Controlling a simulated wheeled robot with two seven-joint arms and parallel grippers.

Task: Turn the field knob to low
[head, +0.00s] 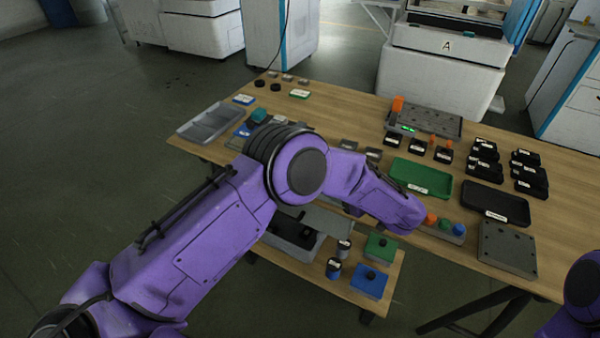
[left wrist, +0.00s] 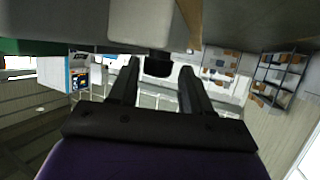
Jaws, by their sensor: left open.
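In the left wrist view, my left gripper (left wrist: 160,72) is open, with one dark finger on each side. A short black knob-like piece (left wrist: 157,67) shows between the fingertips, below a pale grey block (left wrist: 150,22). I cannot tell whether the fingers touch it, and no marking or setting is readable. In the head view, my left forearm reaches over the table's front edge and hides the gripper. A grey box (head: 457,238) with orange, green and blue tops stands beside the arm's end; its front face is hidden. My right gripper is out of view.
The wooden table (head: 330,97) holds a green tray (head: 421,178), a black tray (head: 495,204), a grey drilled block (head: 508,250) and several black labelled pieces. The lower shelf carries a green box (head: 381,246) and a blue box (head: 370,282), each with a black top knob.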

